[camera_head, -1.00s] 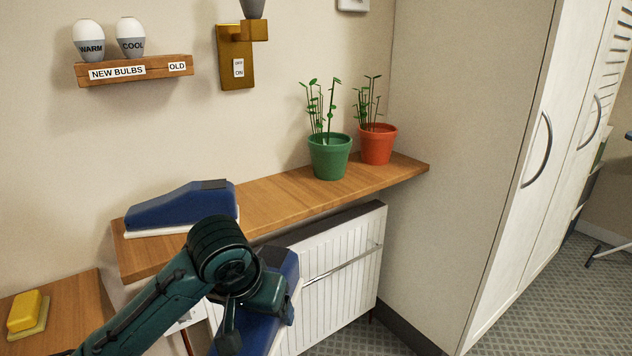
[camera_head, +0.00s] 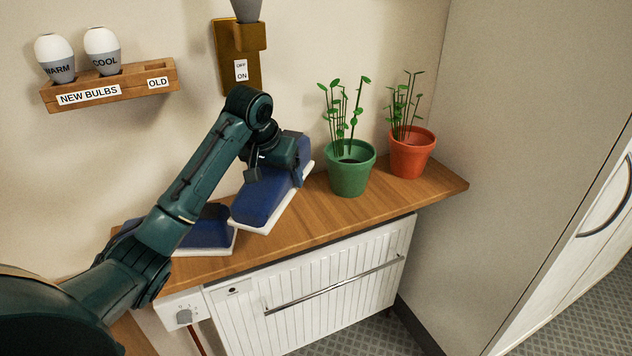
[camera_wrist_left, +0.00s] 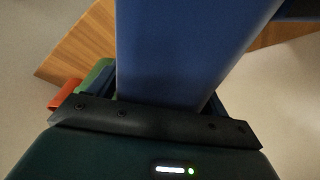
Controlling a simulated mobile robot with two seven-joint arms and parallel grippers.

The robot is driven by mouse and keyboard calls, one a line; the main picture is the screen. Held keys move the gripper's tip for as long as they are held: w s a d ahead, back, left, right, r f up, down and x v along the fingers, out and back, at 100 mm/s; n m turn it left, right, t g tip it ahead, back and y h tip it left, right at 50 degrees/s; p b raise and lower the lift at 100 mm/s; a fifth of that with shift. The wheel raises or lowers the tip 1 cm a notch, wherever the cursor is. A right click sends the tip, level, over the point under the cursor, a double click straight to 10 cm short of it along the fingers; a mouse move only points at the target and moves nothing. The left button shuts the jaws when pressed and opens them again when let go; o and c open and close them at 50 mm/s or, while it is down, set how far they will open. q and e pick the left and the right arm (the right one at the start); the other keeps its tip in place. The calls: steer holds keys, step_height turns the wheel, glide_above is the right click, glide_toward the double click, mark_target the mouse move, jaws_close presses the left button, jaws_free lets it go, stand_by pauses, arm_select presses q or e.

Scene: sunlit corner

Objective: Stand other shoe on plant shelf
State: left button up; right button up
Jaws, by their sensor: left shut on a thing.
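A blue shoe with a white sole (camera_head: 262,200) is held in my left gripper (camera_head: 272,168) at the wooden plant shelf (camera_head: 300,230), left of the green pot. It is tilted, with its low end toward the front of the shelf; I cannot tell whether its sole touches the wood. In the left wrist view the blue shoe (camera_wrist_left: 185,50) fills the space between the fingers. The other blue shoe (camera_head: 208,232) stands on the shelf's left part, partly hidden behind my left arm. My right gripper is not in view.
A green pot (camera_head: 351,170) and an orange pot (camera_head: 411,152) with plants stand on the right of the shelf. A bulb rack (camera_head: 110,85) and a brass switch holder (camera_head: 238,60) are on the wall above. A white radiator (camera_head: 320,290) is below.

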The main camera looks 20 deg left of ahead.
arm_select(q)
steer(key=shift+w+a+f, duration=0.3)
steer(key=shift+w+f, duration=0.2)
steer(key=shift+w, duration=0.3)
steer(key=f, duration=0.4)
steer(key=shift+s+p, duration=0.3)
steer(key=shift+s, duration=0.05)
steer(key=shift+f, duration=0.4)
step_height(320, 180, down, 3)
steer(key=shift+f, duration=0.1)
steer(key=shift+w+f, duration=0.1)
steer(key=shift+f, duration=0.15)
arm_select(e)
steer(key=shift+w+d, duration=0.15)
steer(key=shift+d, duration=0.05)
arm_select(q)
steer(key=shift+f, duration=0.1)
steer(key=o, duration=1.1)
steer(key=shift+o, duration=0.2)
